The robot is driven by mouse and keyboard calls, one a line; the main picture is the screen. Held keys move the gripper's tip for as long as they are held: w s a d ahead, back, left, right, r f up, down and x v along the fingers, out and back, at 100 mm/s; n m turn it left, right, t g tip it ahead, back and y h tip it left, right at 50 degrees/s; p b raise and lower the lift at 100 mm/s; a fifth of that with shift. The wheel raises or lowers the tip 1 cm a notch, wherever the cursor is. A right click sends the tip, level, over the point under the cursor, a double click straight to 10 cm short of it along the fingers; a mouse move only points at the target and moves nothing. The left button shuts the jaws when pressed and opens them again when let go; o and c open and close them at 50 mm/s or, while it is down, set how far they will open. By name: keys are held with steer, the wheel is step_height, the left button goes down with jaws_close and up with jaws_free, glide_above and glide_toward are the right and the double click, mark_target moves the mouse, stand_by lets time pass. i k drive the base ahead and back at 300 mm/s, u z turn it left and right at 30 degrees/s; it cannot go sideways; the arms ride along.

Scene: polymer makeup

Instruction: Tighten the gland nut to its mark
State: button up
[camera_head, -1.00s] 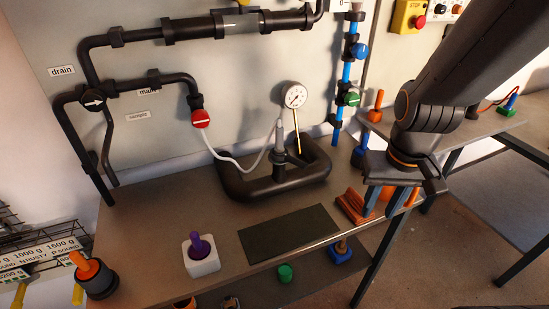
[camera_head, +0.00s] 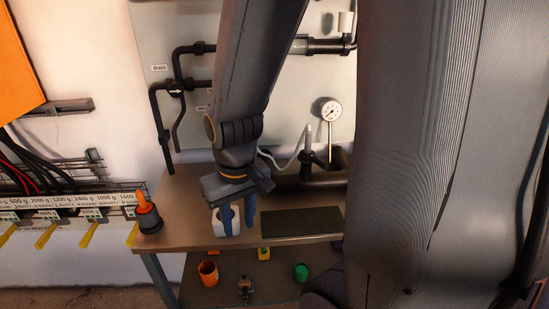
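My gripper (camera_head: 240,231) hangs over the bench with two blue fingers pointing down and visibly apart. It is in front of the white block (camera_head: 217,226), overlapping it in view. The purple knob on this block is mostly hidden by the gripper, and I see no firm grasp on it. I cannot pick out the gland nut or its mark on the pipework at this size. The dark pipework (camera_head: 160,120) runs up the back panel.
A gauge (camera_head: 331,111) stands at the back of the bench. A dark mat (camera_head: 300,223) lies right of the gripper. An orange-handled tool in a dark holder (camera_head: 149,217) is at the left bench edge. An orange cup (camera_head: 208,271) and green piece (camera_head: 301,272) are on the lower shelf. My arm blocks the right.

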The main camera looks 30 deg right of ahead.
mark_target(311, 158)
steer(key=u, duration=0.15)
steer(key=k, duration=0.4)
steer(key=z, duration=1.05)
steer(key=i, duration=0.5)
